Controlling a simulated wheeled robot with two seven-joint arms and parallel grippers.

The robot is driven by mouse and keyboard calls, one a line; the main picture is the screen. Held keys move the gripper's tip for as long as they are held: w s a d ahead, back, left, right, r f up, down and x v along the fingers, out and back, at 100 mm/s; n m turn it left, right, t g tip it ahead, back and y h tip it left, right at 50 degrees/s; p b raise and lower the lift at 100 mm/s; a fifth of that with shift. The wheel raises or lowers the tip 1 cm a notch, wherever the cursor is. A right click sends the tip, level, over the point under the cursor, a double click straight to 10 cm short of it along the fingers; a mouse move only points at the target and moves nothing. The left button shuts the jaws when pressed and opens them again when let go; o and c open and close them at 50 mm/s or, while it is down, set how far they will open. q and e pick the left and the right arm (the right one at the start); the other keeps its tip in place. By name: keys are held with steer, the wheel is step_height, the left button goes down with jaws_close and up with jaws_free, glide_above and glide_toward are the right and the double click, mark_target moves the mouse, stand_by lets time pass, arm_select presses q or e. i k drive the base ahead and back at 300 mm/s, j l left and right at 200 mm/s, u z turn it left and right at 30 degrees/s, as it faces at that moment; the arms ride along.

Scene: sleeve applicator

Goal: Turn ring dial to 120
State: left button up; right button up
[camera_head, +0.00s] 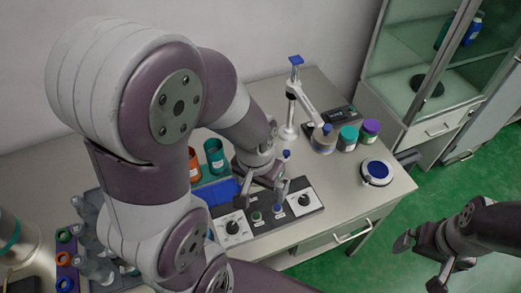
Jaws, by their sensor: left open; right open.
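A dark control panel (265,221) lies near the front edge of the table. It has a white dial plate with a black knob (232,227) at its left end and another dial plate with a black knob (304,200) at its right end. I cannot tell which one is the ring dial, and the scale marks are too small to read. My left gripper (267,190) is open, above the panel's back edge between the two dials. My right gripper (420,260) is open and empty, off the table's right side above the green floor.
Orange (194,163) and teal (214,156) containers stand behind the panel. A white stand (291,110), several lidded jars and a round blue-topped device (377,172) occupy the right side. My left arm hides much of the table's left. A glass cabinet (425,75) stands behind.

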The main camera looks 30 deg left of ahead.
mark_target(232, 227)
steer(key=u, duration=0.4)
steer(key=k+j+u, duration=0.1)
steer(key=u, duration=0.25)
steer(key=j+u, duration=0.15)
steer(key=u, duration=0.25)
steer(key=k, duration=0.05)
